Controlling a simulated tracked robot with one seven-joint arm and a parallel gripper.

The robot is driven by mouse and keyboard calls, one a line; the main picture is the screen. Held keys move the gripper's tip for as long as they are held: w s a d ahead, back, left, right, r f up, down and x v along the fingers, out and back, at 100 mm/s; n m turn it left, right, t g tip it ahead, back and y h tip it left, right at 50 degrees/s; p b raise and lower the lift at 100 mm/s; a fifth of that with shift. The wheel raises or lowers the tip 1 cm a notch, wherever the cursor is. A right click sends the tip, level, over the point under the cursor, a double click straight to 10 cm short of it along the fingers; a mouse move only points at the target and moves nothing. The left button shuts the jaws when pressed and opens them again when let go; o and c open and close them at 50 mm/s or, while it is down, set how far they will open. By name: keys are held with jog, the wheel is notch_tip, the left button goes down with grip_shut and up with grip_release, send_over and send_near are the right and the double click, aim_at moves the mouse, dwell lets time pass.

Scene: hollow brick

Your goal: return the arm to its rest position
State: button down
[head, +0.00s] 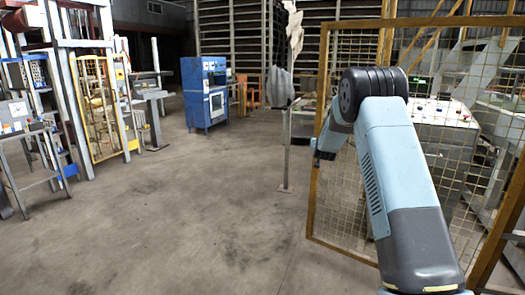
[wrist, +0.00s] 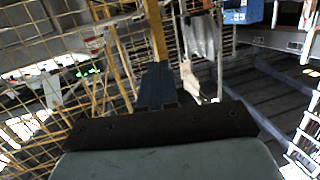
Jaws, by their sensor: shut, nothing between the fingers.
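My arm (head: 400,170) rises from the lower right of the head view to a dark joint at its top, then bends forward and down on the left side. In the wrist view my gripper (wrist: 157,82) shows as blue-grey fingers together beyond a dark plate. The gripper is shut and holds nothing. The wrist view is tilted and looks out at the mesh fence and the hall.
A yellow-framed mesh fence (head: 322,150) stands close behind and right of my arm. A thin post (head: 287,150) stands left of it. A blue machine (head: 205,95) and metal frames (head: 95,100) stand farther left. The concrete floor (head: 170,220) in front is clear.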

jog(key=s+a+r+g+y, duration=0.1)
jog(key=s+r+g, duration=0.1)
jog(key=s+r, duration=0.6)
jog(key=s+a+r+n+g+y, duration=0.15)
jog(key=s+r, duration=0.25)
jog(key=s, duration=0.9)
jog(key=s+a+r+g, duration=0.1)
jog(key=s+r+g, duration=0.1)
jog(key=s+r, duration=0.6)
jog(key=s+f+g, duration=0.2)
jog(key=s+f, duration=0.2)
jog(key=s, duration=1.6)
jog(key=s+a+f+g, duration=0.1)
jog(key=s+f+g, duration=0.1)
jog(key=s, duration=1.8)
jog(key=shift+f+n+g, duration=0.35)
jog(key=shift+f, duration=0.55)
jog(key=shift+a, duration=0.25)
